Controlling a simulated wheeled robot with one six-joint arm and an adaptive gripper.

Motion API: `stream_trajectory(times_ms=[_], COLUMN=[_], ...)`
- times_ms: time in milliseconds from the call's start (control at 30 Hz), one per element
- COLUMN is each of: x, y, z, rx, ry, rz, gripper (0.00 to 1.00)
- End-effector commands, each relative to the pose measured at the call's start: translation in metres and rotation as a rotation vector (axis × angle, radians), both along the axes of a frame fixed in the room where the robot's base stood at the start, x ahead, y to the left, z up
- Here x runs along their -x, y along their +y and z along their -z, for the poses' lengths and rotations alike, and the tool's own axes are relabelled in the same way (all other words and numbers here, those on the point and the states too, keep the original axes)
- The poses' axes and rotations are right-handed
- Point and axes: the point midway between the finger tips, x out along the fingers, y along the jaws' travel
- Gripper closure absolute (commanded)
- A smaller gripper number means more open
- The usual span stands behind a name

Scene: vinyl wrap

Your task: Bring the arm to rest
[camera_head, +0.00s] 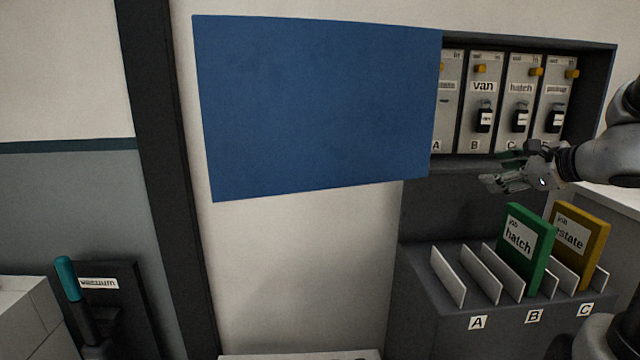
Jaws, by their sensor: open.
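My gripper (503,183) is at the right, in front of the lower edge of the wall cabinet, with its fingers pointing left. It is open and I see nothing between its fingers. My arm comes in from the right edge of the picture. The gripper is above the rack with the green and yellow job cards and apart from them.
A blue panel (320,105) hangs left of the cabinet (608,70), which holds several labelled units. Below, a grey rack (445,315) marked A, B, C holds a green "hatch" card (522,250) and yellow "estate" card (580,245). A teal-handled tool (67,278) stands lower left.

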Motion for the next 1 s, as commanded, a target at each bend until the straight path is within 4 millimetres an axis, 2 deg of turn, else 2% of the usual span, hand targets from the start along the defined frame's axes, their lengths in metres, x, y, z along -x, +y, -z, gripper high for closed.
stream_trajectory(times_ms=[33, 100, 200, 300, 433, 533, 600, 800, 1000], x=[0.025, 0.065, 0.125, 0.176, 0.22, 0.236, 0.238, 0.235, 0.234], y=[0.017, 0.036, 0.049, 0.045, 0.029, 0.021, 0.025, 0.048, 0.052], z=[0.016, 0.041, 0.066, 0.079, 0.076, 0.064, 0.057, 0.044, 0.044], rx=[0.141, 0.362, 0.675, 0.967, 1.31, 1.525, 1.613, 1.701, 1.703], ry=[0.043, 0.106, 0.175, 0.219, 0.245, 0.238, 0.202, 0.076, 0.063], rz=[-0.124, -0.334, -0.653, -0.962, -1.296, -1.453, -1.496, -1.521, -1.531], gripper=[0.44, 0.44, 0.44, 0.44, 0.44, 0.44, 0.44, 0.44, 0.44])
